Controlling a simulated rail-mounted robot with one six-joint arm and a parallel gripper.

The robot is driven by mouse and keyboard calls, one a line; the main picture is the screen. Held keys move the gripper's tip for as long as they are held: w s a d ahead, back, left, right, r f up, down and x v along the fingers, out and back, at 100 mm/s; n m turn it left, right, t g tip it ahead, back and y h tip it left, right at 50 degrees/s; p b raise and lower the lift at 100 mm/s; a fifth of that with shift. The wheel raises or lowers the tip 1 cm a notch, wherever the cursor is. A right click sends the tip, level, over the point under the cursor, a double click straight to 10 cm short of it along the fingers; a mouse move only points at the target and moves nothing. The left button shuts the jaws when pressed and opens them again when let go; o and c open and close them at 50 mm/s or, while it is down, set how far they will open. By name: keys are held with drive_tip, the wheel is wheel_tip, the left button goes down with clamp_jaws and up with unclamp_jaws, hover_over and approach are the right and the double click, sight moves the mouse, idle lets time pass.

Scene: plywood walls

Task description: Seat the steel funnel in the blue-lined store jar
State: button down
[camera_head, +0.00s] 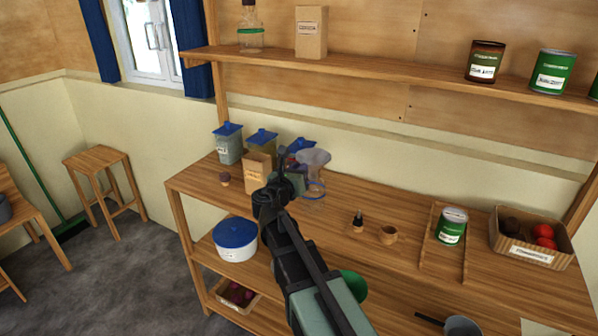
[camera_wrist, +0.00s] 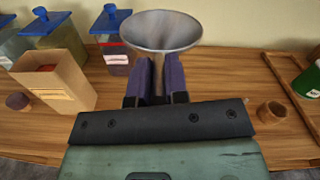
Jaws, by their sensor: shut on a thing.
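The steel funnel (camera_head: 314,157) is upright with its wide mouth up, in front of the wall at the back of the bench. The wrist view shows its cone (camera_wrist: 160,30) just beyond my fingers. A clear jar with a blue line (camera_head: 316,189) stands on the bench below the funnel, partly behind my gripper in the head view. In the wrist view the jar is hidden. I cannot tell whether the stem is inside the jar's mouth.
Several blue-lidded canisters (camera_head: 229,143) and an open paper bag (camera_head: 257,172) stand left of the funnel. A shelf (camera_head: 380,65) runs above.

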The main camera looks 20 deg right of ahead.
drive_tip(key=c, duration=1.1)
unclamp_jaws()
drive_tip(key=shift+o, duration=0.2)
drive_tip(key=v, duration=1.1)
drive_tip(key=shift+w, duration=0.1)
